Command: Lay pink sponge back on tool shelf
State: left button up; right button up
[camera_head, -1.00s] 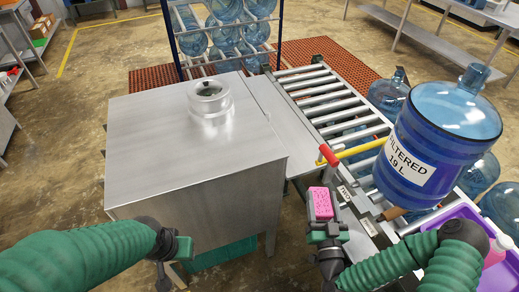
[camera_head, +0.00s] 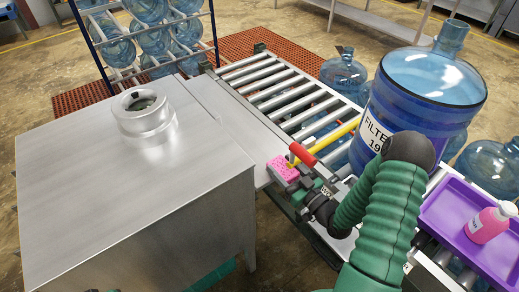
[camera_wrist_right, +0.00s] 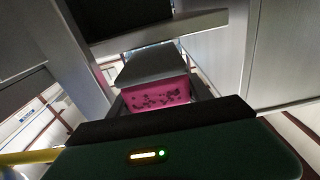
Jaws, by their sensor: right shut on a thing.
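The pink sponge (camera_head: 284,168) is a small block with dark speckles. It is held in my right gripper (camera_head: 296,181), near the edge of the conveyor by the steel cabinet. In the right wrist view the sponge (camera_wrist_right: 155,96) sits between the fingers, partly covered by a grey piece above it. No surface is clearly labelled as the tool shelf. A purple tray (camera_head: 452,198) at the right holds a pink bottle (camera_head: 488,222). My left gripper is out of view.
A large blue water jug (camera_head: 412,100) stands on the conveyor behind my right arm. The roller conveyor (camera_head: 285,92) runs to the back. A steel cabinet (camera_head: 90,180) fills the left.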

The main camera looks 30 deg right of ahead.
jog(key=w, duration=0.3)
jog(key=w+a, duration=0.1)
jog(key=w, duration=0.7)
jog(key=shift+w+a+f, duration=0.15)
jog(key=shift+a+f, duration=0.05)
jog(key=shift+f, duration=0.15)
jog(key=shift+d, duration=0.1)
jog(key=shift+d+f, duration=0.1)
jog(key=o, duration=1.6)
jog(key=s, duration=1.2)
jog(key=shift+d+f, duration=0.35)
